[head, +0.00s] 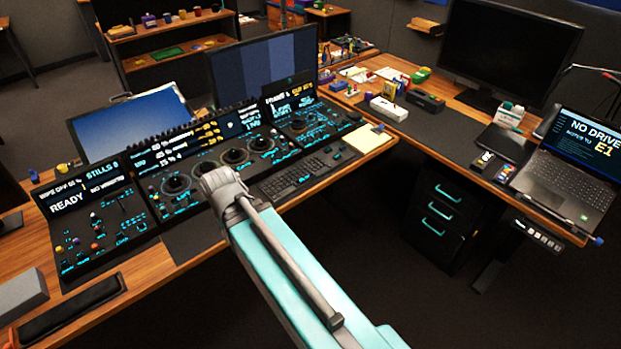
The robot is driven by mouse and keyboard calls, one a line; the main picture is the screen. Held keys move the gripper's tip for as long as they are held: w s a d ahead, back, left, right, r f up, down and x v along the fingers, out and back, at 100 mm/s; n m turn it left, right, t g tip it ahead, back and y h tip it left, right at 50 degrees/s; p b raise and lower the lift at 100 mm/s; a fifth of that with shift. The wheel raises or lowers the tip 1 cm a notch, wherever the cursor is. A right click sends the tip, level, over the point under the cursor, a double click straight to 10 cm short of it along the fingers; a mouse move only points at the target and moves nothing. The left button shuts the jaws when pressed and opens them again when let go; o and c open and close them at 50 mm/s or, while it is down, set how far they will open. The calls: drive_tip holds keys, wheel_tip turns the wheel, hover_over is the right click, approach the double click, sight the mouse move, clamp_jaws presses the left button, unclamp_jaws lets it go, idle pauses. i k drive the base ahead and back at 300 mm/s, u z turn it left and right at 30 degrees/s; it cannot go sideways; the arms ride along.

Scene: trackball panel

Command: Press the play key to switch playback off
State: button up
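The trackball panel (222,158) is a dark sloped console with several round trackballs in dark rings and glowing cyan legends. It stands on the wooden desk, left of centre in the head view. The play key cannot be picked out, since the keys and legends are too small to read. My arm reaches up from the bottom and ends in a grey joint in front of the panel's lower edge, covering part of it. My gripper does not show; no fingers can be seen beyond that joint.
A smaller panel reading "READY" (70,204) stands left, and another console (297,112) right. A keyboard (297,176) and a notepad (369,139) lie right of my arm. Monitors (265,66) stand behind.

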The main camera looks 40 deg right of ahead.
sight(298, 184)
drive_tip(key=z, duration=0.8)
drive_tip(key=k, duration=0.4)
drive_tip(key=z, duration=0.15)
drive_tip(key=i, duration=0.5)
drive_tip(key=u, duration=0.05)
